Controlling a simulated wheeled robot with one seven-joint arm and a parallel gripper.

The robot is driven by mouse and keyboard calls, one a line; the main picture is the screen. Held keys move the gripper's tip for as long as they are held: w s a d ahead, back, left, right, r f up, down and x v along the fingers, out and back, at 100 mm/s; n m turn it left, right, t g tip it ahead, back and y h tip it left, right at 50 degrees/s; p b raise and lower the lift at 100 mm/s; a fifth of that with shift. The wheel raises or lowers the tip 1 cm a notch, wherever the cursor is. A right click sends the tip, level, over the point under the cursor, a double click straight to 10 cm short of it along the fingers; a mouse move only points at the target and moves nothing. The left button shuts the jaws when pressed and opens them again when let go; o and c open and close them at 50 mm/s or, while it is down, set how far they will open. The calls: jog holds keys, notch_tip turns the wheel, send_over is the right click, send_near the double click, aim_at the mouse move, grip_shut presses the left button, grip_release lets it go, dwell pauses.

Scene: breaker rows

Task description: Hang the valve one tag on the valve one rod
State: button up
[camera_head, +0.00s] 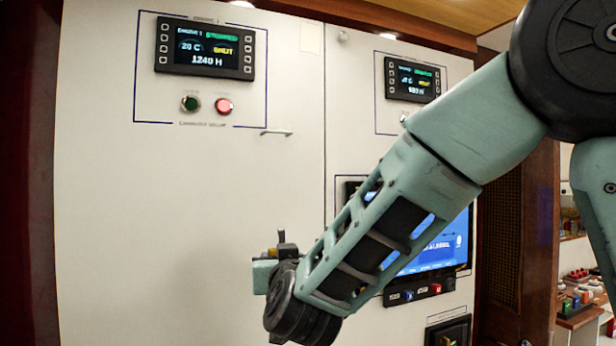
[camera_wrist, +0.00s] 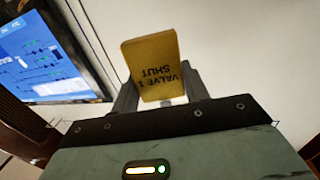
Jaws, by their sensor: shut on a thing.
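A yellow tag (camera_wrist: 155,62) reading "VALVE 1 SHUT", upside down in the wrist view, stands between the two fingers of my gripper (camera_wrist: 160,92). My gripper is shut on it. In the head view my gripper (camera_head: 281,244) is low in front of the white panel, and only a small yellow bit of the tag (camera_head: 271,253) shows. A short pale rod (camera_head: 277,132) sticks out from the panel below the ENGINE 1 frame, well above my gripper. No label naming this rod is readable. The rod is not seen in the wrist view.
The white panel (camera_head: 180,230) is bare around and left of my gripper. An ENGINE 1 display (camera_head: 205,47) with green and red buttons is above. A second display (camera_head: 412,80) is at the upper right. A blue screen (camera_head: 440,245) stands behind my arm.

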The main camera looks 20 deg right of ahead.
jog(key=s+d+r+n+y+p, duration=0.15)
jog(key=s+r, duration=0.25)
jog(key=r, duration=0.7)
jog(key=s+d+r+n+y+p, duration=0.15)
jog(key=s+r, duration=0.25)
jog(key=r, duration=0.7)
jog(key=m+b, duration=0.1)
jog(key=b, duration=0.6)
send_near(274, 150)
jog(key=shift+w, duration=2.55)
jog(key=shift+s+f, duration=0.1)
jog(key=shift+f, duration=0.45)
jog(key=o, duration=1)
jog(key=shift+o, duration=0.2)
jog(key=shift+s+d, duration=0.1)
